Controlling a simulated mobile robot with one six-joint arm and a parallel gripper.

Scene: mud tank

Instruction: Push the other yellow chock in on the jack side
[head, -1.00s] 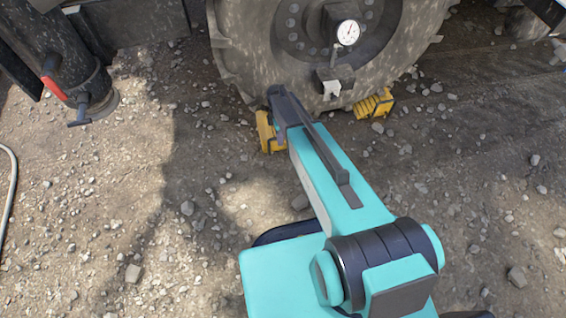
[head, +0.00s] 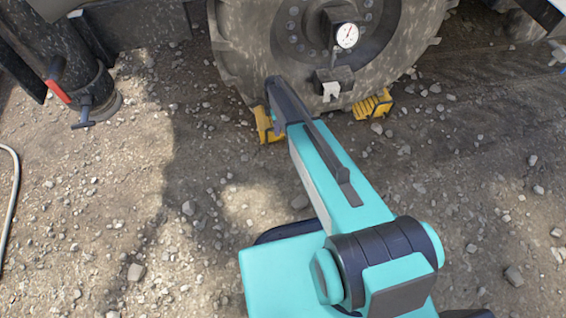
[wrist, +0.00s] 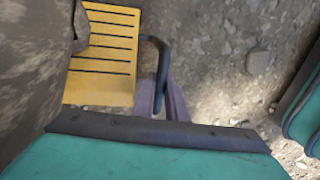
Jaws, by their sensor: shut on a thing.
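The yellow chock on the jack side (head: 264,124) lies on the ground at the left foot of the big muddy wheel (head: 232,60). It is close against the tyre; my arm partly hides it in the head view. The wrist view shows its slotted yellow face (wrist: 105,55) beside the tyre (wrist: 30,60), with a dark bent handle (wrist: 160,48) on its right side. My gripper (wrist: 166,98) is shut on that handle. Whether the chock touches the tyre is hard to tell. The jack (head: 92,95), a dark cylinder with a red lever, stands at the left.
Another yellow chock (head: 373,105) sits at the wheel's right foot. A dial gauge (head: 347,36) and a dark block with a white tag (head: 332,84) are on the wheel. A pale hose (head: 14,200) lies at the far left. The gravel in front is open, with scattered stones.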

